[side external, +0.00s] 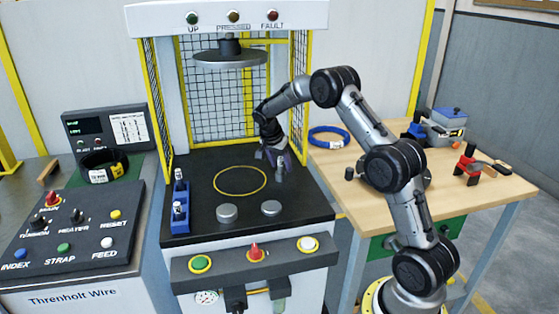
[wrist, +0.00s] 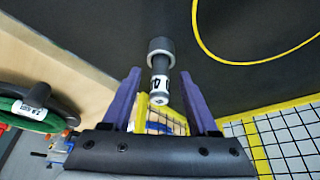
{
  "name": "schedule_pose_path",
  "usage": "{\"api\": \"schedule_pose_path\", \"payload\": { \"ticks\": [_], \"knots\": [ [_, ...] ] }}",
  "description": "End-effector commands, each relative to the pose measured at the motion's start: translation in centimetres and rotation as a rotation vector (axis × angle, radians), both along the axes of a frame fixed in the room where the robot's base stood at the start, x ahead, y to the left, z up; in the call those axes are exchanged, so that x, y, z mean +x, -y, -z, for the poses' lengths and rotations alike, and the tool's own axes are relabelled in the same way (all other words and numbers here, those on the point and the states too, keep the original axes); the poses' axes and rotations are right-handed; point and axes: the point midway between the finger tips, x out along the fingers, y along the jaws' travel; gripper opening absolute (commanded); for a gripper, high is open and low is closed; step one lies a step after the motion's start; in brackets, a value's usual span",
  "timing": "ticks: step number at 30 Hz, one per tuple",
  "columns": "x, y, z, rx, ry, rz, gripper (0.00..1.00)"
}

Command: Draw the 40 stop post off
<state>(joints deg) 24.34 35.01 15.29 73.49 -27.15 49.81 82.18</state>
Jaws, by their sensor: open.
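A dark stop post (wrist: 159,72) with a wide grey collar and a white label stands on the black press bed. The label's visible part reads like a 4; the rest is turned away. In the side view the post (side external: 280,173) stands at the bed's right side, outside the yellow ring. My gripper (wrist: 160,74) is open, its purple fingers either side of the post in the wrist view, with gaps between. In the side view my gripper (side external: 272,156) is low over the bed at the post; whether it touches cannot be told.
A blue rack (side external: 180,219) holding posts stands at the bed's left. Two grey discs (side external: 228,212) lie at the front. The press plate (side external: 230,59) hangs above. A wooden table (side external: 330,178) at right carries a blue coil (side external: 329,131) and a small black cylinder (side external: 349,173).

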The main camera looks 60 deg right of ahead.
Motion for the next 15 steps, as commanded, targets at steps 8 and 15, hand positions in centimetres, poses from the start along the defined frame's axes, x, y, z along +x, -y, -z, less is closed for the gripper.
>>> {"api": "schedule_pose_path", "payload": {
  "ticks": [8, 15],
  "knots": [
    [-0.02, 0.01, 0.02, 0.0, 0.0, 0.0, 0.45],
    [-0.01, 0.0, 0.0, 0.0, 0.0, 0.0, 0.02]
  ]
}}
